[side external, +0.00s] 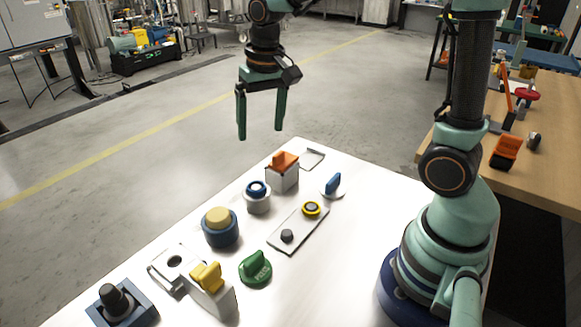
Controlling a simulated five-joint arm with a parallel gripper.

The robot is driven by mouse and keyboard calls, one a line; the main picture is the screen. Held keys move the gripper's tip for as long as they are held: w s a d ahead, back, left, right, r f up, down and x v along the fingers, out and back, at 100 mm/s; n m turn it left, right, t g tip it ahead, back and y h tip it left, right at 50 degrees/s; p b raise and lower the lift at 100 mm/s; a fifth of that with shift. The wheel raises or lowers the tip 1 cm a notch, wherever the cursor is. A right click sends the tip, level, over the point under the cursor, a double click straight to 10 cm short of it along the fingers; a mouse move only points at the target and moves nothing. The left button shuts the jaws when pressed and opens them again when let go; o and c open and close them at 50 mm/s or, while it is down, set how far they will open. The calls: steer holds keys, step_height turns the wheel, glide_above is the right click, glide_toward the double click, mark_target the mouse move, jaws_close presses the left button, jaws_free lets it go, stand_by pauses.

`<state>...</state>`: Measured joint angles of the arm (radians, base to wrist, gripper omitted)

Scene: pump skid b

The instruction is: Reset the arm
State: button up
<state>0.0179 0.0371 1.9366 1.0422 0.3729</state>
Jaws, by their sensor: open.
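My gripper (260,136) hangs with its two green fingers pointing down. The fingers are apart and nothing is between them. In the picture it appears above and beyond the far edge of the white table (350,250), clear of all the controls. My arm rises from a dark blue base on the right side of the table, and its upper links run out of the top of the frame.
The table holds an orange switch on a grey box (283,171), a blue button (257,196), a yellow button (220,227), a blue knob (332,185), a plate (299,229), a green knob (255,268), a yellow switch (207,277) and a black knob (117,301). A wooden bench (550,150) stands right.

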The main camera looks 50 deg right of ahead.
steer(key=s+r+n+t, duration=0.3)
steer(key=s+n+t, duration=0.1)
steer(key=s, duration=0.6)
steer(key=shift+s+a+r, duration=0.15)
steer(key=shift+a+r, duration=0.2)
